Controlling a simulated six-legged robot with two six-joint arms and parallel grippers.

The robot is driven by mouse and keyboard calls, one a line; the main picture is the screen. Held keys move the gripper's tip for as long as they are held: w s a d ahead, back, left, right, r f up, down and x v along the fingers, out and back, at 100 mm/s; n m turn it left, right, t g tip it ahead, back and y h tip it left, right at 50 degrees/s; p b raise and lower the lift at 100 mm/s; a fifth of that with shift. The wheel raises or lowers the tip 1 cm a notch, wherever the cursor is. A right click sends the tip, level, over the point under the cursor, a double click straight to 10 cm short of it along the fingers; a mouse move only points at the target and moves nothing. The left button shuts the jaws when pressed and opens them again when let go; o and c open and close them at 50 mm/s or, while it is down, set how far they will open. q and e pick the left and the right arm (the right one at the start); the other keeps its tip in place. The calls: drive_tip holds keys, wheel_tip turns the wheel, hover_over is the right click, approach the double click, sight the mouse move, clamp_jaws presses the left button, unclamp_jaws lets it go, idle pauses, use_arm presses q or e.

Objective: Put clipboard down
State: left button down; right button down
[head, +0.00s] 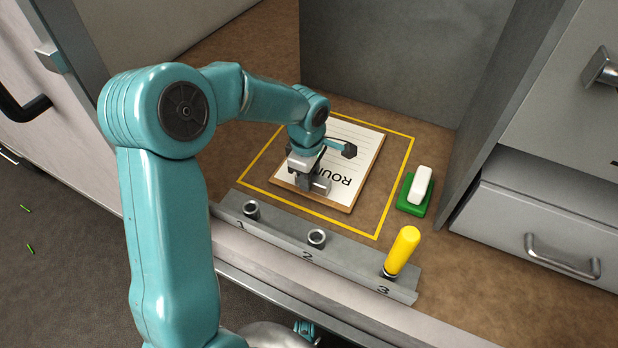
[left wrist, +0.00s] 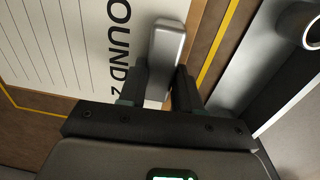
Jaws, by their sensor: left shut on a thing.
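The clipboard (head: 347,175) is a brown board with a white lined sheet lettered "ROUN…". In the head view it lies within the yellow outlined square (head: 404,165) on the brown surface, or just above it; I cannot tell which. My left gripper (head: 308,180) is over the clipboard's near edge, at its metal clip (head: 321,186). In the left wrist view the two dark fingers (left wrist: 160,88) are shut on the silver clip (left wrist: 168,45), and the sheet (left wrist: 75,45) reads "OUND 2". My right gripper is not in view.
A grey rail (head: 285,234) with sockets numbered 1, 2 and 3 runs along the front edge. A yellow-handled tool (head: 402,250) stands in socket 3. A white block on a green base (head: 415,190) sits right of the square. Grey cabinet walls (head: 380,60) enclose the back and right.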

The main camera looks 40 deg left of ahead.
use_arm(q)
drive_tip(key=shift+f, duration=0.15)
drive_tip(key=c, duration=0.8)
unclamp_jaws()
drive_tip(key=shift+r, duration=0.25)
drive_tip(key=r+p, duration=0.1)
drive_tip(key=r, duration=0.3)
drive_tip(key=r+p, duration=0.1)
drive_tip(key=r, duration=0.2)
drive_tip(key=r+p, duration=0.1)
drive_tip(key=r, duration=0.3)
drive_tip(key=shift+s+d+r, duration=0.1)
drive_tip(key=shift+s+r, duration=0.25)
drive_tip(key=shift+s, duration=0.05)
